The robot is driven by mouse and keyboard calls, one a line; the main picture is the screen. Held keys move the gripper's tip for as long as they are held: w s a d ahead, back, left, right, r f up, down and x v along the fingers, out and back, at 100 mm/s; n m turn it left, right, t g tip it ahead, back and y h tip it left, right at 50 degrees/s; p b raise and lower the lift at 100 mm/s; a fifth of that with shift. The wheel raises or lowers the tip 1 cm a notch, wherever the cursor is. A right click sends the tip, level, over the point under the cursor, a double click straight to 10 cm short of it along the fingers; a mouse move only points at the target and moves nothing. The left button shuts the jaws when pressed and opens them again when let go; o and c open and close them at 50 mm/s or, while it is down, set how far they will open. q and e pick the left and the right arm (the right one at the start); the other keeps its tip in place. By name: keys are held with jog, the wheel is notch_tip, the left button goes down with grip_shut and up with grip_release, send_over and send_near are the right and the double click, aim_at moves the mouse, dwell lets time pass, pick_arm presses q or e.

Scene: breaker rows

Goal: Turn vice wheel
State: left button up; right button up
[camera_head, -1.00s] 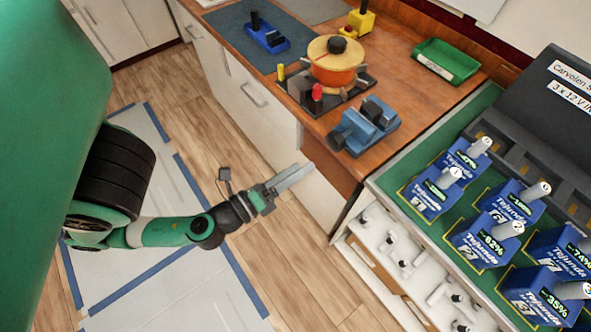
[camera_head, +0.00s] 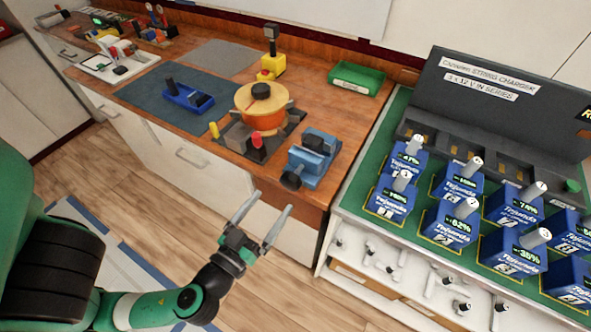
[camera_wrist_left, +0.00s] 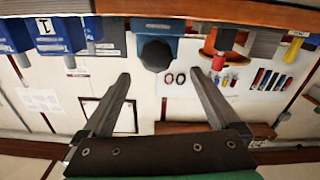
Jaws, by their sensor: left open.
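The blue vice (camera_head: 312,160) sits at the front right corner of the wooden bench. Its dark wheel (camera_head: 290,181) faces the front, over the bench edge. My left gripper (camera_head: 272,202) is open and empty in front of the bench, just short of the wheel and apart from it. In the left wrist view the picture looks upside down. There the dark wheel (camera_wrist_left: 156,54) shows between and beyond the spread fingertips of my left gripper (camera_wrist_left: 158,73), with the blue vice body (camera_wrist_left: 158,24) behind it. My right gripper is in neither view.
An orange pot (camera_head: 262,108) stands on a dark plate left of the vice, with a red knob (camera_head: 256,139) near it. A green tray (camera_head: 356,79) lies behind. Blue batteries (camera_head: 451,222) stand on the green counter to the right.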

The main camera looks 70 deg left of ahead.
aim_at(287, 184)
pick_arm(q)
jog(key=w+b, duration=0.1)
jog(key=b, duration=0.1)
jog(key=w+a+f+b, duration=0.1)
jog(key=shift+a+b, duration=0.1)
jog(key=shift+b, duration=0.3)
jog(key=shift+w+a+r+p, duration=0.45)
jog(key=shift+w+r+p, duration=0.05)
jog(key=shift+w+r, duration=0.2)
jog(key=p+x, duration=0.2)
jog(key=x, duration=0.4)
jog(key=shift+w+a, duration=0.15)
jog(key=shift+w, duration=0.05)
jog(key=shift+w+a+f, duration=0.25)
jog(key=shift+w+a, duration=0.1)
jog(key=shift+w, duration=0.1)
jog(key=shift+c, duration=0.3)
